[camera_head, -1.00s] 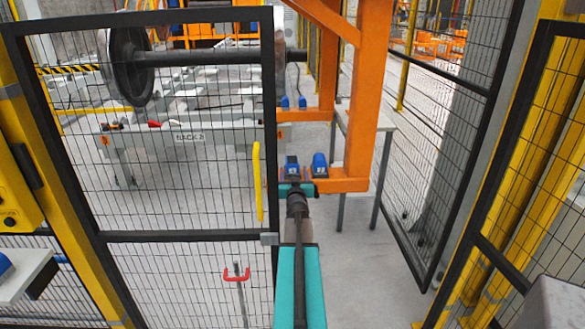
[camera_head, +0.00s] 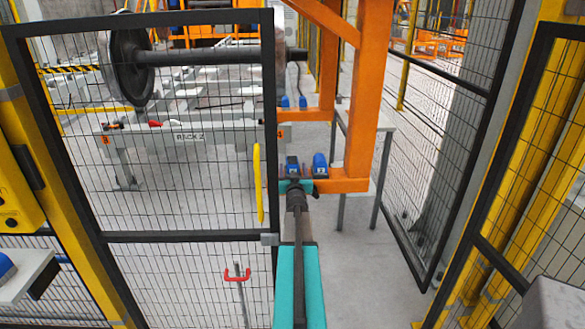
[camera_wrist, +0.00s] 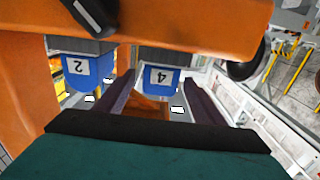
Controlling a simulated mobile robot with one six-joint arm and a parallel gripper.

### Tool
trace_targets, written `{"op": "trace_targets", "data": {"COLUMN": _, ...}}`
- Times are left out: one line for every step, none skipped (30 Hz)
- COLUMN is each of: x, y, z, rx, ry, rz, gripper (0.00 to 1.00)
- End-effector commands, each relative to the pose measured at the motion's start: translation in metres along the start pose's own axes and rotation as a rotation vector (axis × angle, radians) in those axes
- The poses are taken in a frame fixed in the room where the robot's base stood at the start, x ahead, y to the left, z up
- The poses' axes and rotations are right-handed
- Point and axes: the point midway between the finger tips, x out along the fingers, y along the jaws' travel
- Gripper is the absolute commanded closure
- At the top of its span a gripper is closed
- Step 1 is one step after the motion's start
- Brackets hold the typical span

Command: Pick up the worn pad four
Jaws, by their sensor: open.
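The worn pad four (camera_wrist: 158,77) is a blue block marked 4, with a dark top part, at the orange frame in the wrist view. In the head view it is the left blue block (camera_head: 292,162) on the frame's lower beam. My gripper (camera_wrist: 160,100) is open, with one dark finger on each side of the pad in the wrist view. In the head view my gripper (camera_head: 294,172) is at the pad. I cannot tell whether the fingers touch it.
A blue pad marked 2 (camera_wrist: 82,70) sits close beside pad four. The orange gantry frame (camera_head: 370,100) stands around them. A mesh gate (camera_head: 180,237) is left of my arm, and another mesh panel (camera_head: 445,150) is at right. A wheelset (camera_head: 128,65) stands behind the gate.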

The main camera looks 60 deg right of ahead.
Motion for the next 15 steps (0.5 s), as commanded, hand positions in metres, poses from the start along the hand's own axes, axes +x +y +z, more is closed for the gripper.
{"op": "trace_targets", "data": {"x": 0.006, "y": 0.0, "z": -0.001, "rx": 0.0, "ry": 0.0, "rz": 0.0, "gripper": 0.38}}
{"op": "trace_targets", "data": {"x": 0.008, "y": 0.0, "z": -0.002, "rx": 0.0, "ry": 0.0, "rz": 0.0, "gripper": 0.38}}
{"op": "trace_targets", "data": {"x": 0.012, "y": -0.001, "z": -0.002, "rx": -0.001, "ry": 0.0, "rz": 0.0, "gripper": 0.38}}
{"op": "trace_targets", "data": {"x": 0.014, "y": -0.001, "z": -0.003, "rx": -0.001, "ry": 0.0, "rz": 0.0, "gripper": 0.38}}
{"op": "trace_targets", "data": {"x": 0.016, "y": -0.001, "z": -0.003, "rx": -0.002, "ry": 0.0, "rz": 0.0, "gripper": 0.38}}
{"op": "trace_targets", "data": {"x": 0.019, "y": -0.001, "z": -0.003, "rx": -0.001, "ry": 0.0, "rz": 0.0, "gripper": 0.38}}
{"op": "trace_targets", "data": {"x": 0.022, "y": -0.001, "z": -0.003, "rx": -0.001, "ry": 0.0, "rz": 0.0, "gripper": 0.38}}
{"op": "trace_targets", "data": {"x": 0.024, "y": -0.001, "z": -0.003, "rx": -0.001, "ry": 0.0, "rz": 0.0, "gripper": 0.38}}
{"op": "trace_targets", "data": {"x": 0.027, "y": -0.001, "z": -0.003, "rx": 0.0, "ry": 0.0, "rz": 0.0, "gripper": 0.38}}
{"op": "trace_targets", "data": {"x": 0.03, "y": -0.001, "z": -0.003, "rx": 0.0, "ry": 0.0, "rz": 0.0, "gripper": 0.38}}
{"op": "trace_targets", "data": {"x": 0.032, "y": -0.001, "z": -0.003, "rx": 0.0, "ry": 0.0, "rz": 0.0, "gripper": 0.38}}
{"op": "trace_targets", "data": {"x": 0.034, "y": -0.001, "z": -0.003, "rx": 0.0, "ry": 0.0, "rz": 0.0, "gripper": 0.38}}
{"op": "trace_targets", "data": {"x": 0.036, "y": -0.001, "z": -0.003, "rx": 0.0, "ry": 0.0, "rz": 0.0, "gripper": 0.38}}
{"op": "trace_targets", "data": {"x": 0.037, "y": -0.001, "z": -0.003, "rx": 0.0, "ry": 0.0, "rz": 0.0, "gripper": 0.38}}
{"op": "trace_targets", "data": {"x": 0.039, "y": -0.001, "z": -0.003, "rx": 0.0, "ry": 0.0, "rz": 0.0, "gripper": 0.38}}
